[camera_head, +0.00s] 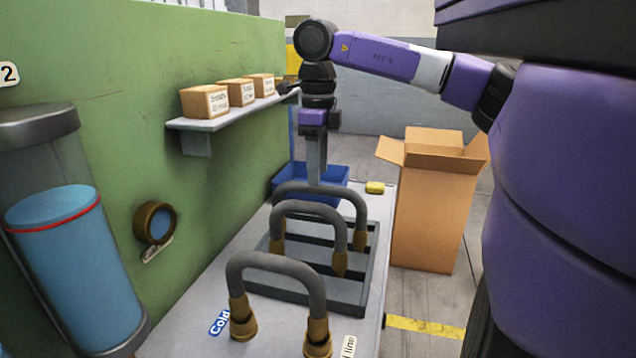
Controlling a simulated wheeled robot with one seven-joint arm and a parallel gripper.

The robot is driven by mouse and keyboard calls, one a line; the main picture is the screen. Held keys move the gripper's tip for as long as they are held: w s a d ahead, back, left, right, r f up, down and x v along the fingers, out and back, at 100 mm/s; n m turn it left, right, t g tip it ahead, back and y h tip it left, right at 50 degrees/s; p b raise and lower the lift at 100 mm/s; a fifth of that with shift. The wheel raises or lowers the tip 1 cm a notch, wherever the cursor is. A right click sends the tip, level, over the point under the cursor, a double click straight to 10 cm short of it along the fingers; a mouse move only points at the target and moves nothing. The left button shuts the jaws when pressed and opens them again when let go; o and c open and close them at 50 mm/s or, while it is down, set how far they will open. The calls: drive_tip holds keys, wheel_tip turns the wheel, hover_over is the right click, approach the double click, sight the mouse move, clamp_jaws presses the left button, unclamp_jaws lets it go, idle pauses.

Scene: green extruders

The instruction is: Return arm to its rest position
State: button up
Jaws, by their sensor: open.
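My purple arm (375,55) reaches in from the right and bends down at its far end. My gripper (316,180) points straight down above the far end of the grey table (205,315). It is open, with no object visible in it. Its fingers are seen nearly edge-on, in front of a blue bin (335,172) in the picture and just above the farthest grey hose (345,192). I cannot tell the exact gap to the hose or the bin.
Two more U-shaped hoses (310,208) (275,262) with brass ends stand nearer, around a grey divided tray (345,290). A yellow block (375,187) lies at the table's right edge. An open carton (435,215) stands right. A shelf (225,115) with boxes juts from the green machine (110,80).

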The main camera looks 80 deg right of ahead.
drive_tip(key=shift+r, duration=1.35)
